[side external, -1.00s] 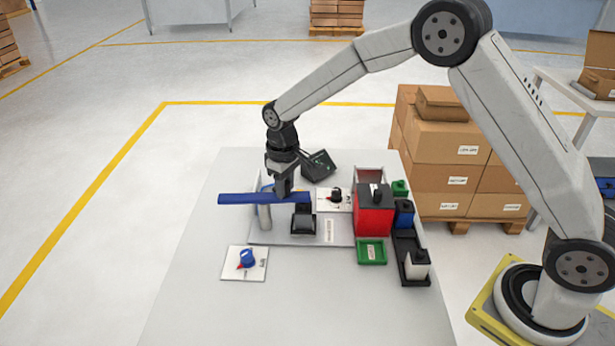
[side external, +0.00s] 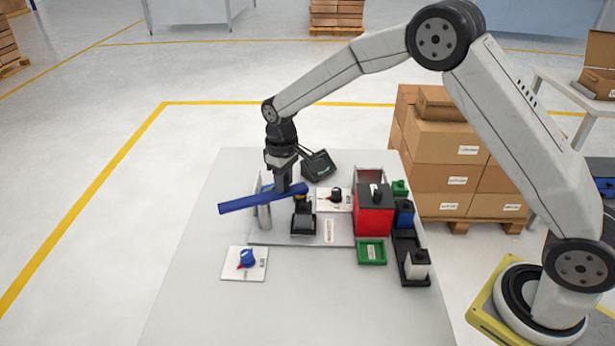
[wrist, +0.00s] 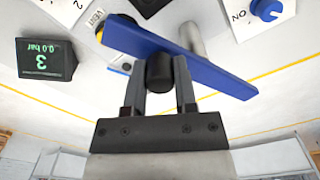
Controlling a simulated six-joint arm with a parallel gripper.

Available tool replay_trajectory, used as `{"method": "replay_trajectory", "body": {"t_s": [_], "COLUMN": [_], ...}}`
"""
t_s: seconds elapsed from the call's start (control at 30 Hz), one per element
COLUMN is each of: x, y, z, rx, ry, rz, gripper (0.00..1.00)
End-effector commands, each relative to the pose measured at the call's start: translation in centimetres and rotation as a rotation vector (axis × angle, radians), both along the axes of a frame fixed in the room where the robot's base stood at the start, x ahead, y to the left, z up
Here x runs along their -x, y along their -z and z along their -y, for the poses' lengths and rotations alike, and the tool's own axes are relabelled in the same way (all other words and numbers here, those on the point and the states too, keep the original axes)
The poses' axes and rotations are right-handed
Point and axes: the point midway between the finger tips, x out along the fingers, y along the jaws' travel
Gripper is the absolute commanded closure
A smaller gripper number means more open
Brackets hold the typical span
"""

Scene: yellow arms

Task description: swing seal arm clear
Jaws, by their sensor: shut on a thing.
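The seal arm is a long blue bar (side external: 245,203) that sits across the top of a grey post (side external: 264,217). Its left end reaches out past the plate's left side, and its right end is near a black block (side external: 303,222). My gripper (side external: 283,190) points down at the bar's right part. In the wrist view my gripper (wrist: 160,75) is shut on a dark knob (wrist: 160,71) beside the blue bar (wrist: 205,67). The grey post also shows in the wrist view (wrist: 191,38), partly hidden by the bar.
A red box (side external: 373,212) and green tray (side external: 371,252) stand to the right, beside a black rack (side external: 409,258) with coloured blocks. A card with a blue knob (side external: 247,260) lies in front. A display (wrist: 44,60) reads 0.0 bar and 3.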

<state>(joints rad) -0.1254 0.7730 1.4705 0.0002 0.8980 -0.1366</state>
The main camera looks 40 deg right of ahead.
Motion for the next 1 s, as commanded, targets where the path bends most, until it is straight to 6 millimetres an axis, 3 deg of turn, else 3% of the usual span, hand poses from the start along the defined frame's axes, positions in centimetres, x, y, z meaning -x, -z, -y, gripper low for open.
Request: {"method": "replay_trajectory", "body": {"t_s": [1.0], "x": [-1.7], "y": [0.1], "z": [0.4], "rx": [0.001], "ry": [0.001], "rz": [0.000], "gripper": [0.87]}}
